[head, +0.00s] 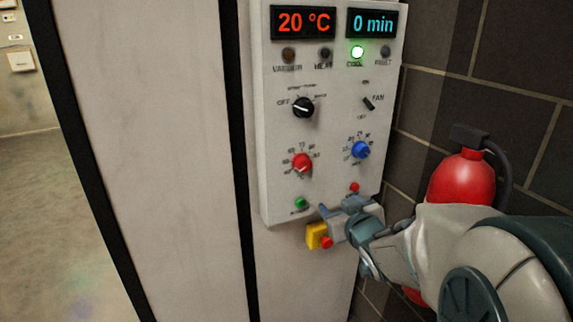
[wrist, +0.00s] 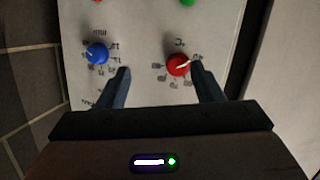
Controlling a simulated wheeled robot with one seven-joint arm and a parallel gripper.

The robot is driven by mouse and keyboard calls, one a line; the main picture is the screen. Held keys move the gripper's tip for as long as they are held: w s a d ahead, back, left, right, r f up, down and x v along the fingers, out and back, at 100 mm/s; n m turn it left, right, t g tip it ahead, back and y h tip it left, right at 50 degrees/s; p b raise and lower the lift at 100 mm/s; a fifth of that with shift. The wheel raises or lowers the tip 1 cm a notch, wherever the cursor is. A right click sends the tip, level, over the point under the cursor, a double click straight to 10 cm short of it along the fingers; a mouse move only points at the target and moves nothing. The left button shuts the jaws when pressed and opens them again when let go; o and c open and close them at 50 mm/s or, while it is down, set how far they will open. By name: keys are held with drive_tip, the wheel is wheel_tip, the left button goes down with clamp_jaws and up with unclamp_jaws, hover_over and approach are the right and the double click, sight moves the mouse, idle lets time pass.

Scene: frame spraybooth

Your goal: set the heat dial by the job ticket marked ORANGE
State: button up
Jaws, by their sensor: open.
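The heat dial appears to be the red knob (head: 302,162) at the lower left of the control panel (head: 273,110), with a ring of small numbers around it. It also shows in the wrist view (wrist: 177,64), near the tip of one finger, with a pale pointer line. My gripper (head: 335,218) is open and empty, low in front of the panel and below the knobs. In the wrist view my gripper (wrist: 161,75) has the red knob between its fingers, nearer the right one; contact is not visible. The ticket marked ORANGE cannot be made out.
A blue knob (head: 360,150) sits right of the red one. A black knob (head: 303,107) and a fan switch (head: 369,103) are above. Displays read 20 °C (head: 303,22) and 0 min (head: 373,23). A yellow box with a red button (head: 317,236) and a red extinguisher (head: 461,178) are near my arm.

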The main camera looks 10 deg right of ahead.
sight(305, 167)
drive_tip(key=w+a+y, duration=0.1)
drive_tip(key=w, duration=0.3)
drive_tip(key=w+a+r+n+t+y+p, duration=0.1)
drive_tip(key=w+a, duration=0.1)
drive_tip(key=w, duration=0.3)
drive_tip(key=w+a+r+t+y+p, duration=0.1)
drive_tip(key=w, duration=0.4)
drive_tip(key=shift+w+a+n, duration=0.15)
drive_tip(key=shift+a+n, duration=0.15)
drive_tip(key=shift+a, duration=0.1)
drive_tip(key=c, duration=1)
